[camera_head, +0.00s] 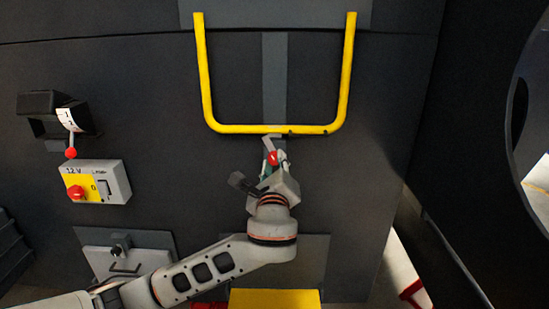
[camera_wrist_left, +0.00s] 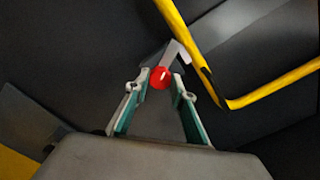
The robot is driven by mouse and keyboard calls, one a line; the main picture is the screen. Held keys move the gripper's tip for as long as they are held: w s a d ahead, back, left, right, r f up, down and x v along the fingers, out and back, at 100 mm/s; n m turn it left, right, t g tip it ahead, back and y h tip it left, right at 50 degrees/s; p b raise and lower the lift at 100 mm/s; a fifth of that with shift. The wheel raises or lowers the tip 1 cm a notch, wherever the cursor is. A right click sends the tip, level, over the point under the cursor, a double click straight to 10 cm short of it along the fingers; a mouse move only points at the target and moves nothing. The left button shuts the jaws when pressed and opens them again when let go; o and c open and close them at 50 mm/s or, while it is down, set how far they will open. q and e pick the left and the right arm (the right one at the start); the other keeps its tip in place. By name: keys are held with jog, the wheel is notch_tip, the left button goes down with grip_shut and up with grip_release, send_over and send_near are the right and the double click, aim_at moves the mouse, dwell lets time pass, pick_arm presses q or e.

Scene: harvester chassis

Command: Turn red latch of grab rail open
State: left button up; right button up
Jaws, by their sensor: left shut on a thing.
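The yellow grab rail (camera_head: 270,129) is a U shape on the dark chassis wall, and its lower corner shows in the left wrist view (camera_wrist_left: 237,103). The red latch knob (camera_head: 273,157) sits just below the rail's bottom bar, on a grey lever (camera_head: 268,144). My left gripper (camera_head: 273,162) reaches up to the latch from below. In the left wrist view the red knob (camera_wrist_left: 160,77) lies between the tips of the two green-lined fingers (camera_wrist_left: 160,90), which are shut on it. Finger contact is partly hidden in the head view. My right gripper is not in view.
At left are a lever with a red ball (camera_head: 71,153) and a grey switch box (camera_head: 97,181) with a red knob. A handled grey panel (camera_head: 125,262) is below. A yellow step (camera_head: 274,299) is at the bottom. A dark panel (camera_head: 480,150) stands at right.

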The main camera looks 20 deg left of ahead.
pick_arm(q)
jog(key=shift+f+n, duration=0.1)
jog(key=shift+n, duration=0.9)
jog(key=shift+n+p, duration=0.3)
jog(key=shift+n, duration=0.2)
jog(key=n, duration=0.2)
jog(key=shift+n, duration=0.3)
jog(key=n, duration=0.3)
jog(key=shift+n+p, duration=0.3)
jog(key=shift+n, duration=1.7)
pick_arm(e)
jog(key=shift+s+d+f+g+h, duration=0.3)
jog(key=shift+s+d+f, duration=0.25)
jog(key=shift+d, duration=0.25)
pick_arm(q)
jog(key=o, duration=1)
jog(key=shift+o, duration=0.5)
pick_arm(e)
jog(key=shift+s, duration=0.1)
